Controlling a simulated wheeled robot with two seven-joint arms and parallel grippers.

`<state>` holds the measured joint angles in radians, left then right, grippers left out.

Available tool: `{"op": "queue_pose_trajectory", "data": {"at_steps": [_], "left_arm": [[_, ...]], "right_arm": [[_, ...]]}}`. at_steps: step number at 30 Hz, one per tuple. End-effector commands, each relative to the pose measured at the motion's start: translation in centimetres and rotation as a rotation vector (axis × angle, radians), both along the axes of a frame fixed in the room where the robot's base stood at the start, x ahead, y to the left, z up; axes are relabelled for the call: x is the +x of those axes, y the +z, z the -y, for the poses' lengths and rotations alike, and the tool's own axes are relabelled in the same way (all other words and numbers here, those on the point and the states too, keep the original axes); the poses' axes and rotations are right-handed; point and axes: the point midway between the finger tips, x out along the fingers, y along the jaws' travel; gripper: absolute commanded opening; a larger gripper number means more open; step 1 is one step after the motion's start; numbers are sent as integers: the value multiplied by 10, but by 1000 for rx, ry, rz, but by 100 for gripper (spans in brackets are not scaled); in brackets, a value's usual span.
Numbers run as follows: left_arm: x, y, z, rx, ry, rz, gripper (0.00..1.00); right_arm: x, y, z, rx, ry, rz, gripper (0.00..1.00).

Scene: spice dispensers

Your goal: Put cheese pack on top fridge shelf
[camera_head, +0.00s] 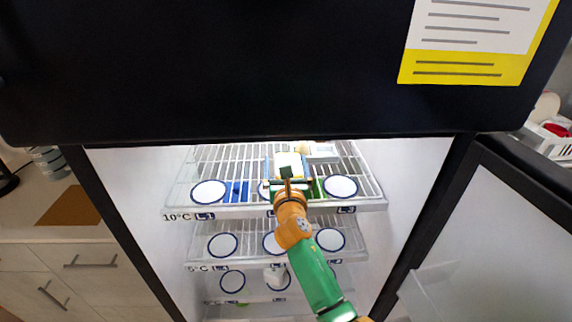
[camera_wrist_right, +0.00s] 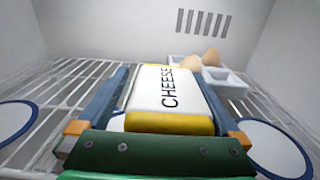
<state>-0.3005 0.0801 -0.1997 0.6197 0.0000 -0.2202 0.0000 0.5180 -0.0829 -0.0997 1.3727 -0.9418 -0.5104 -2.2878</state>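The cheese pack (camera_wrist_right: 172,92) is white and yellow with the word CHEESE on top. It lies flat at the top fridge shelf (camera_head: 226,160), near its middle, and shows in the head view (camera_head: 289,160). My right gripper (camera_head: 288,172) reaches in from the front with its fingers on both sides of the pack. In the wrist view the right gripper (camera_wrist_right: 160,95) has a narrow gap between its left finger and the pack; the right finger is close to it or touching. The pack's underside is hidden. My left gripper is not in view.
White plates with blue rims lie left (camera_head: 208,192) and right (camera_head: 340,187) on the top shelf. An egg tray (camera_wrist_right: 222,78) stands behind the pack. Lower shelves (camera_head: 223,245) hold more plates. The open fridge door (camera_head: 500,220) is at the right.

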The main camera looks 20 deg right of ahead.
Motion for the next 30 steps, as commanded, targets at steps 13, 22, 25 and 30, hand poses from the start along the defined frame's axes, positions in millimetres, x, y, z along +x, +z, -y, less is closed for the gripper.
{"op": "queue_pose_trajectory", "data": {"at_steps": [13, 22, 25, 30], "left_arm": [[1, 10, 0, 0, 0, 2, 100], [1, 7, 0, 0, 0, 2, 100], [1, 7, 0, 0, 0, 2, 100], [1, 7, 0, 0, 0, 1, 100]], "right_arm": [[-57, 0, -16, 0, 1, 0, 100], [-107, -1, -31, -1, 0, 1, 100], [-114, 0, -32, 1, -1, 1, 100], [-116, 0, -33, -1, -2, 2, 100]]}}
